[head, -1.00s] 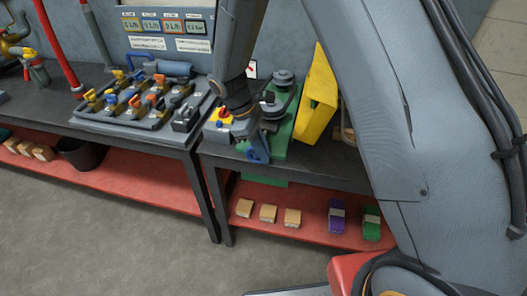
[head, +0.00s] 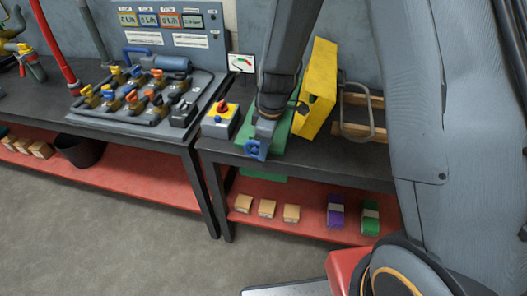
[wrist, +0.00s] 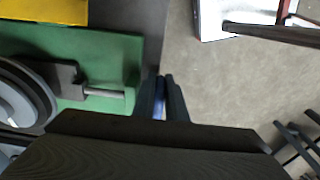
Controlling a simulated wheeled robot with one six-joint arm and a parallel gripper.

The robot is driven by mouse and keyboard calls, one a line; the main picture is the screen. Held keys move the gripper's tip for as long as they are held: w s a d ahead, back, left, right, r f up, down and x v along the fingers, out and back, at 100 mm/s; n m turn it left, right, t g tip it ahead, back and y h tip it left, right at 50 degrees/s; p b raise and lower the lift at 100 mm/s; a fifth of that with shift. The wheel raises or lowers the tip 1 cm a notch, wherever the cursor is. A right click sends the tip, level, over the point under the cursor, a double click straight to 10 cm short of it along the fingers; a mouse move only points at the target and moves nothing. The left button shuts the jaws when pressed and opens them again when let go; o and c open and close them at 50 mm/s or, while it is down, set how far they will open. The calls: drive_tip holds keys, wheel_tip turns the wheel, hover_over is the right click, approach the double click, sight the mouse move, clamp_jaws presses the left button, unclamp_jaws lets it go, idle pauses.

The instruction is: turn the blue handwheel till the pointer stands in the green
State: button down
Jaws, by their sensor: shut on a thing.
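The blue handwheel (head: 252,150) shows at the front edge of the green base plate (head: 279,144) in the head view. My gripper (head: 264,134) is at the handwheel, with its upper part covered by the arm. In the wrist view, the two dark fingers (wrist: 163,92) are close together with a thin strip of the blue handwheel (wrist: 159,107) between them. A white gauge card (head: 241,62) with a coloured arc stands at the back wall; its pointer is too small to read for certain.
A yellow plate (head: 318,88) stands right of my arm. A grey box with a red knob on yellow (head: 222,116) stands to the left, beside a valve board (head: 140,100). A shelf (head: 300,222) below holds small boxes.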

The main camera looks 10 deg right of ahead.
drive_tip(key=shift+w+b, duration=0.1)
drive_tip(key=shift+b, duration=0.4)
drive_tip(key=c, duration=2)
unclamp_jaws()
drive_tip(key=shift+c, duration=0.2)
wheel_tip(320, 180, up, 8)
drive_tip(key=d+b, duration=0.1)
drive_tip(key=shift+s+d+f, duration=0.15)
drive_tip(key=shift+s+f, duration=0.05)
drive_tip(key=shift+s, duration=0.05)
drive_tip(key=s+d+r+m+h, duration=0.1)
drive_tip(key=s+d+r+m, duration=0.1)
drive_tip(key=s+d+m, duration=0.9)
drive_tip(key=s+m, duration=0.3)
drive_tip(key=shift+d+r, duration=0.15)
drive_tip(key=shift+r, duration=0.15)
